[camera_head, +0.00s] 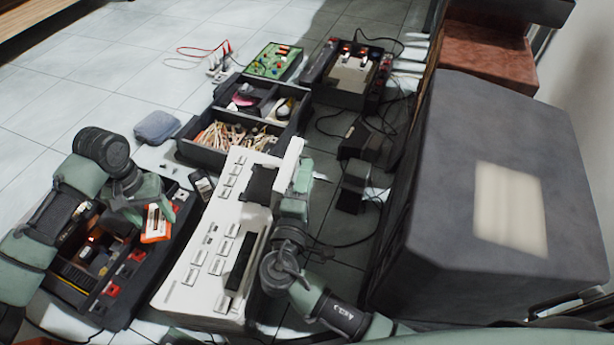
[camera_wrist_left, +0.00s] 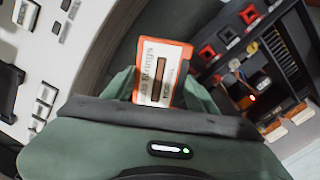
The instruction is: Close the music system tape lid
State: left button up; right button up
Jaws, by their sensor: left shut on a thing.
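The white music system (camera_head: 213,232) lies on the floor in the middle of the head view, with rows of buttons and a dark tape bay (camera_head: 261,184). Its white tape lid (camera_head: 287,160) stands raised at the bay's right side. My right gripper (camera_head: 301,178) is right beside the lid and seems to touch it; its fingers are too unclear to tell open from shut. My left gripper (camera_head: 160,204) is shut on an orange and white cassette (camera_head: 156,222), left of the music system. The cassette also shows between the fingers in the left wrist view (camera_wrist_left: 162,60).
An open black case (camera_head: 105,262) with electronics is below my left gripper. A black box of cables (camera_head: 235,137) stands behind the music system. A large grey cabinet (camera_head: 490,190) blocks the right. Loose black cables and adapters (camera_head: 352,185) lie between.

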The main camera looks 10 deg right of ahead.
jog(key=shift+w+d, duration=0.15)
jog(key=shift+w, duration=0.25)
grip_shut()
jog(key=shift+s+f, duration=0.1)
jog(key=shift+f, duration=0.1)
dwell(1.0)
